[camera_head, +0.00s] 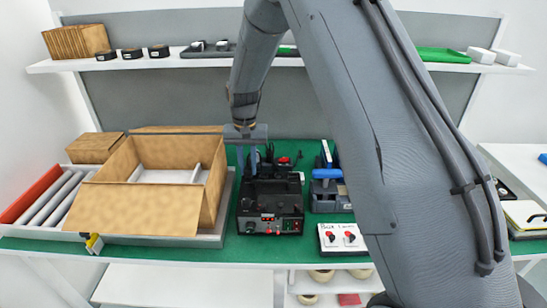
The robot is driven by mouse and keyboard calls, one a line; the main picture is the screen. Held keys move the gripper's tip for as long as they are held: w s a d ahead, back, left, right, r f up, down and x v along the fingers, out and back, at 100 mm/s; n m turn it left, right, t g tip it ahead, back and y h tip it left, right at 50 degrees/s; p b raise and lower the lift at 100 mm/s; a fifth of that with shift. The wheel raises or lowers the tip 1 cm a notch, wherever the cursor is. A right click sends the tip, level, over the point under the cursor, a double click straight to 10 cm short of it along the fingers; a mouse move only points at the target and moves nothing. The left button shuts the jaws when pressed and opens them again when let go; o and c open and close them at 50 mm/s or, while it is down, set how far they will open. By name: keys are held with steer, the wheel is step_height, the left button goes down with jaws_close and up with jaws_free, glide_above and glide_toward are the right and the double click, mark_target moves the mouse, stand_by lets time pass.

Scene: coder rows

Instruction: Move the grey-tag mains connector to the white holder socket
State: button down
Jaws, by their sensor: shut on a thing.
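My gripper (246,168) points down at the left rear corner of a black coder machine (270,222). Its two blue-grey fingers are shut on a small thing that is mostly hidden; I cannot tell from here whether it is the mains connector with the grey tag. Small black parts and a red part (284,160) stand at the back of the coder, just right of the fingers. No grey tag can be made out. I cannot clearly pick out the white holder socket at this size.
An open cardboard box (150,208) stands close left of the coder. A blue-handled device (327,174) and a white panel with red knobs (342,238) are to the right. A shelf (150,62) runs above the green bench (150,247). My arm hides the right middle.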

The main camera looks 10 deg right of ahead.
steer(key=shift+r, duration=0.25)
steer(key=shift+r+p, duration=0.95)
steer(key=shift+r, duration=0.4)
